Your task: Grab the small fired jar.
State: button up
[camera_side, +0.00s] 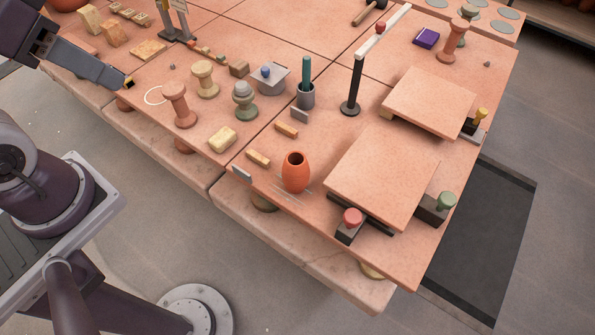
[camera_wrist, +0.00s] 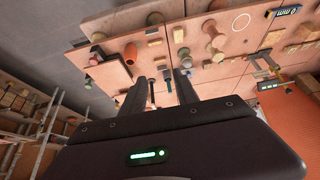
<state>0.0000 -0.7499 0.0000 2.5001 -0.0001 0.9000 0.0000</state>
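The small fired jar (camera_side: 295,173) is orange with a dark open mouth. It stands upright near the front edge of the terracotta-coloured table (camera_side: 330,130) in the side view. It also shows in the wrist view (camera_wrist: 130,53), up and to the left of the fingers. My gripper (camera_wrist: 160,76) is open, with its two dark fingers apart and nothing visibly held between them. In the side view my gripper (camera_side: 128,83) is at the upper left, well away from the jar.
A raised slab (camera_side: 385,175) on dark supports stands right of the jar, with a red-knobbed block (camera_side: 349,224) in front. A tall post (camera_side: 354,85) and a cup with a green rod (camera_side: 305,94) stand farther back.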

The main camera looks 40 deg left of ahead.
jog(key=o, duration=1)
jog(key=shift+r, duration=0.1)
